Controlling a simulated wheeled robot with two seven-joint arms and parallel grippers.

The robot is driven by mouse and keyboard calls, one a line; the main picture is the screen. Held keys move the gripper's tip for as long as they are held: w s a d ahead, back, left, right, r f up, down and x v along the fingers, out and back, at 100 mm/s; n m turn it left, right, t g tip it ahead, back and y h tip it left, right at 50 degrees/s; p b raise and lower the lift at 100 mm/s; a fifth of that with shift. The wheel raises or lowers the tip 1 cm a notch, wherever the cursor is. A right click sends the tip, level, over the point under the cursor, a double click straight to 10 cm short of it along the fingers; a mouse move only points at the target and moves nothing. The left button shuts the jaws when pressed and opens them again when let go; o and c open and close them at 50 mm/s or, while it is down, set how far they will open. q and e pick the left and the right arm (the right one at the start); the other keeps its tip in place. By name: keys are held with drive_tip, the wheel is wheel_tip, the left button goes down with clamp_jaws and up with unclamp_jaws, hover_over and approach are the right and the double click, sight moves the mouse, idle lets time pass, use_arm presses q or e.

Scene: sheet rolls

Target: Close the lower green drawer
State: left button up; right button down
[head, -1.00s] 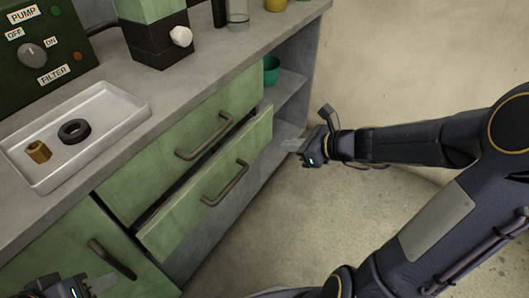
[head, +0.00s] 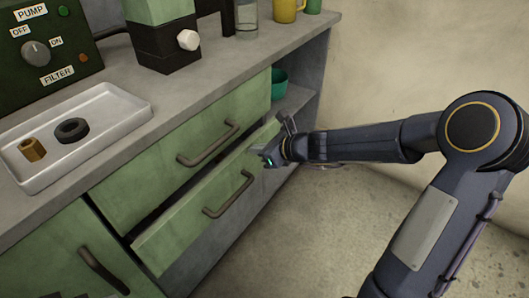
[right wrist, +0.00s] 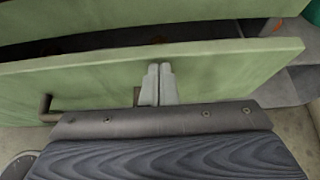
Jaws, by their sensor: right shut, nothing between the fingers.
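The lower green drawer (head: 190,219) stands partly open, its front out beyond the upper drawer, with a dark gap above it. Its dark bar handle (head: 229,194) is on the front. My right gripper (head: 262,152) is at the right end of this front, right of the handle. In the right wrist view its pale fingers (right wrist: 158,84) are together, empty, and point at the drawer front (right wrist: 215,72). They look touching or very close; I cannot tell which. My left gripper is out of view; only a dark sliver shows at the bottom left edge.
The closed upper green drawer (head: 170,165) sits above, under the grey counter. A white tray (head: 125,122) with a brass nut and black ring is on the counter. A green cup (head: 279,84) stands on the open shelf at right. Floor in front is clear.

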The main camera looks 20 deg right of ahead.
sight(246, 144)
drive_tip(key=w+a, duration=0.2)
drive_tip(key=w, duration=0.1)
drive_tip(key=shift+w+a, duration=0.1)
drive_tip(key=shift+a, duration=0.1)
drive_tip(key=shift+w+a+r, duration=0.1)
drive_tip(key=shift+w+a, duration=0.05)
drive_tip(key=shift+r, duration=0.1)
drive_tip(key=shift+p, duration=0.3)
